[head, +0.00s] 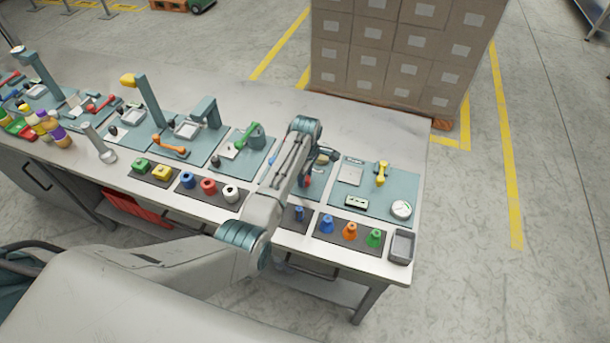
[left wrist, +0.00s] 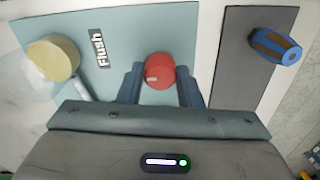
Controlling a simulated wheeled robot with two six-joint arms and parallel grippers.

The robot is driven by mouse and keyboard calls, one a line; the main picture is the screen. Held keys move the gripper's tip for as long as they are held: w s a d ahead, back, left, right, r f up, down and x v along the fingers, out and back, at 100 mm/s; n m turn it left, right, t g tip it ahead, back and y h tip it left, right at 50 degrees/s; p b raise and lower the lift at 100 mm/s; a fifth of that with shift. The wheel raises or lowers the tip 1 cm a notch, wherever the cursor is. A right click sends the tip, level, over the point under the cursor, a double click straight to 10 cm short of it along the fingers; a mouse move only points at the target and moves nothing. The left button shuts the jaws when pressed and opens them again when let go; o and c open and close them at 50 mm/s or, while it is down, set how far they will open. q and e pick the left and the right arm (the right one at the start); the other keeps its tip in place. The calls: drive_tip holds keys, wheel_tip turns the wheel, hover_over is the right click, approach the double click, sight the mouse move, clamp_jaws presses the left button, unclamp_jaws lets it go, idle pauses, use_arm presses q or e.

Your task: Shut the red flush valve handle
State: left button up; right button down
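The red flush valve handle (left wrist: 160,72) shows in the left wrist view as a round red end over a teal board (left wrist: 205,30). A black label reading "Flush" (left wrist: 101,48) lies to its left. My left gripper (left wrist: 160,82) has one finger on each side of the red handle, very close to it. I cannot tell whether the fingers press on it. In the head view a bit of red handle (head: 307,181) shows beside my left arm, which hides most of that station and the fingertips. My right gripper is in neither view.
A round tan part (left wrist: 54,58) stands left of the label. A blue and brown knob (left wrist: 275,45) sits on a dark strip to the right. In the head view, a yellow handle (head: 381,171), a gauge (head: 401,209) and a grey tray (head: 401,246) are at the bench's right end. Stacked cartons (head: 400,60) stand behind.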

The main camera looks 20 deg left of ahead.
use_arm(q)
drive_tip(key=o, duration=0.4)
drive_tip(key=shift+r, duration=0.1)
drive_tip(key=shift+w+r+b, duration=0.15)
drive_tip(key=shift+r+b, duration=1.6)
drive_tip(key=shift+r, duration=3.6)
